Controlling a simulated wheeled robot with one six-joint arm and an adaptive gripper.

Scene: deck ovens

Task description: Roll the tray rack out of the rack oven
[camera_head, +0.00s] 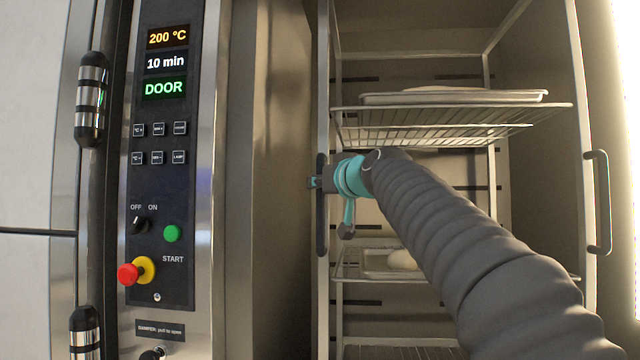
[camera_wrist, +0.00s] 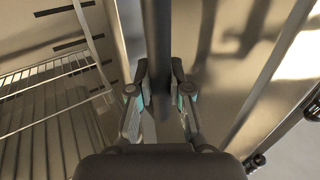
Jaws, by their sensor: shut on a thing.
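The tray rack (camera_head: 580,120) is a tall metal frame with wire shelves, standing in the opening of the rack oven (camera_head: 268,150). Trays sit on its shelves; an upper tray (camera_head: 452,97) and a lower tray (camera_head: 385,262) show, the lower with a pale loaf. A dark vertical handle (camera_head: 321,235) is on the rack's left front post. My gripper (camera_head: 318,183) is at this handle. In the wrist view my gripper (camera_wrist: 160,82) has its fingers closed on either side of the dark handle bar (camera_wrist: 157,40). My arm hides part of the lower shelves.
A second handle (camera_head: 603,200) is on the rack's right post. The oven's control panel (camera_head: 160,160) stands left of the opening, reading 200 °C, 10 min and DOOR. Black-and-chrome hinges (camera_head: 92,98) are at the far left.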

